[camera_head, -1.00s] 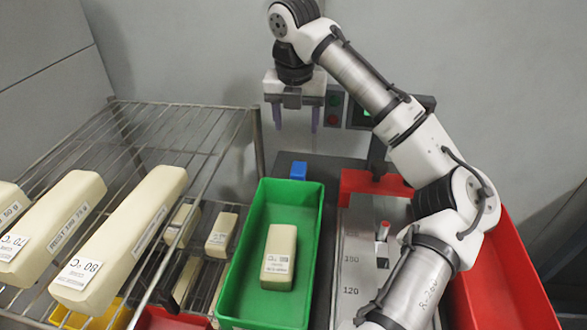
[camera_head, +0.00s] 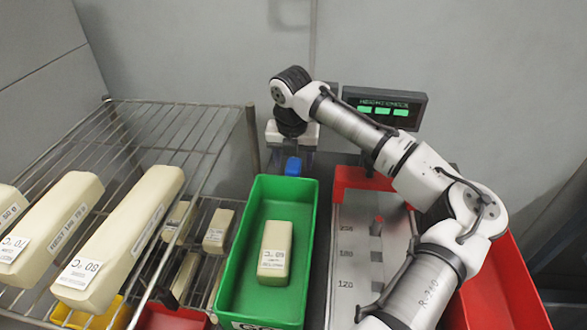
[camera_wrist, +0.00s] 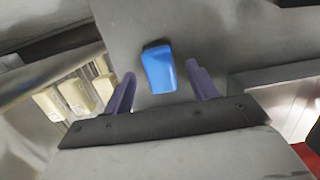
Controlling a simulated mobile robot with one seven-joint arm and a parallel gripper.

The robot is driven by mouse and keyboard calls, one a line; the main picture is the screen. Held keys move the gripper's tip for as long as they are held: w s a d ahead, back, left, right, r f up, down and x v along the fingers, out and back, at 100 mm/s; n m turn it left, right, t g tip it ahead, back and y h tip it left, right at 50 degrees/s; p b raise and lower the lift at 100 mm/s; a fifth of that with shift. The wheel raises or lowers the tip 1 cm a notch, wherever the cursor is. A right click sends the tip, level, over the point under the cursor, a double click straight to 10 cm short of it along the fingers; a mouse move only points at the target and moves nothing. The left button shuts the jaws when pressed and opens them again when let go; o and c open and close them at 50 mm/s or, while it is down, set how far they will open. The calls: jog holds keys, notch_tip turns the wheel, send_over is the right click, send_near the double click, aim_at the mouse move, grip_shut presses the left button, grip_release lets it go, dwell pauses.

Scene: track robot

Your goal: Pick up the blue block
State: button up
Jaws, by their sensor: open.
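The blue block (camera_head: 293,166) stands on the dark surface just behind the green bin, and its lower part is hidden by the bin's back rim. In the wrist view the blue block (camera_wrist: 158,69) shows ahead of the gap between the two purple fingers.
The green bin (camera_head: 309,230) holds a cream block (camera_head: 275,250). A wire rack (camera_head: 180,122) with cream blocks stands at left. A metal plate with a red bin (camera_head: 508,285) is at right. A display (camera_head: 385,107) stands behind.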

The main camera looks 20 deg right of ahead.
aim_at(293, 165)
jog(key=shift+f, duration=0.4)
jog(key=shift+c, duration=0.5)
jog(key=c, duration=1)
notch_tip(293, 165, up, 20)
jog(key=shift+r, duration=0.1)
jog(key=shift+o, duration=1.3)
jog(key=shift+c, duration=0.7)
